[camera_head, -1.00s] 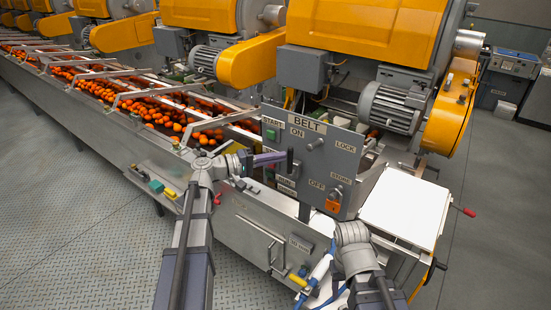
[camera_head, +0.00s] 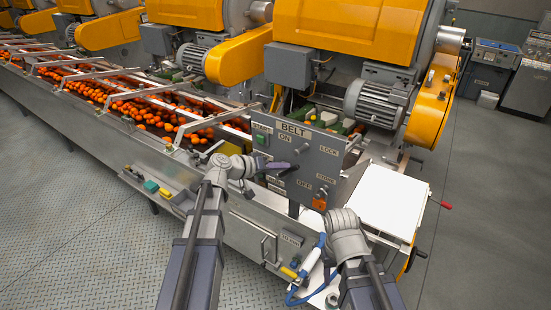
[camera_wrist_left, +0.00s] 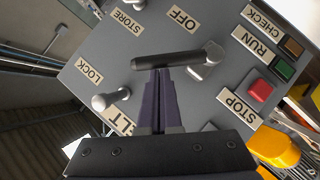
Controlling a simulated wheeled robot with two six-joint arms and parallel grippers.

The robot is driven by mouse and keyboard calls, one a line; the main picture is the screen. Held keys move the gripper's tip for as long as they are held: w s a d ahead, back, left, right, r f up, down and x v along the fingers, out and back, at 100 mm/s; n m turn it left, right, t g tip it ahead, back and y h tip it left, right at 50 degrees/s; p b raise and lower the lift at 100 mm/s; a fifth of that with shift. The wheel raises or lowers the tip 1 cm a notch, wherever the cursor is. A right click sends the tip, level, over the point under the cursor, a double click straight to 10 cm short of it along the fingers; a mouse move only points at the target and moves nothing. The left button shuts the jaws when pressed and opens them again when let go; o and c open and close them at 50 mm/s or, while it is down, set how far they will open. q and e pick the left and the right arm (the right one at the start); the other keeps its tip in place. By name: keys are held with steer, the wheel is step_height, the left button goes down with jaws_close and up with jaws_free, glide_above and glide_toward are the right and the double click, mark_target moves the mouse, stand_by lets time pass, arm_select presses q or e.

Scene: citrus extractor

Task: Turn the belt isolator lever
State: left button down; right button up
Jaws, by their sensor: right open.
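The grey BELT panel (camera_head: 312,160) stands in the middle of the head view and fills much of the left wrist view. The isolator lever's black handle (camera_wrist_left: 165,61) runs sideways from its silver hub (camera_wrist_left: 206,60), below the OFF label in the wrist view. My left gripper (camera_head: 270,167) is at the lever; in the wrist view its purple fingers (camera_wrist_left: 160,85) are close together and shut on the handle. The handle partly shows in the head view (camera_head: 288,170). The ON label is hidden in the wrist view. My right gripper (camera_head: 340,235) is in front of the panel, its fingers hard to make out.
Silver pegs stand by LOCK (camera_wrist_left: 110,100) and STORE; an orange padlock (camera_head: 320,202) hangs near STORE. A red button (camera_wrist_left: 260,90) sits beside the lever. A white-topped box (camera_head: 390,200) is right of the panel, and a blue cable (camera_head: 293,297) hangs below.

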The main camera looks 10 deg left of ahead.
arm_select(q)
steer(key=shift+s+d+f+m+y+p, duration=0.2)
steer(key=shift+s+d+m+y, duration=0.05)
steer(key=shift+d+m+y, duration=0.25)
steer(key=shift+s+d+f+m+y+p, duration=0.15)
steer(key=shift+s+d+f+m+y, duration=0.1)
steer(key=shift+d+m+y, duration=0.2)
steer(key=f+y, duration=0.1)
steer(key=d+f+m+y+b, duration=0.1)
steer(key=d+f+m+y, duration=0.1)
steer(key=shift+s+d+m+t+b, duration=0.1)
steer(key=shift+s+m+t+b, duration=0.2)
steer(key=shift+t, duration=0.1)
steer(key=shift+d+f, duration=0.1)
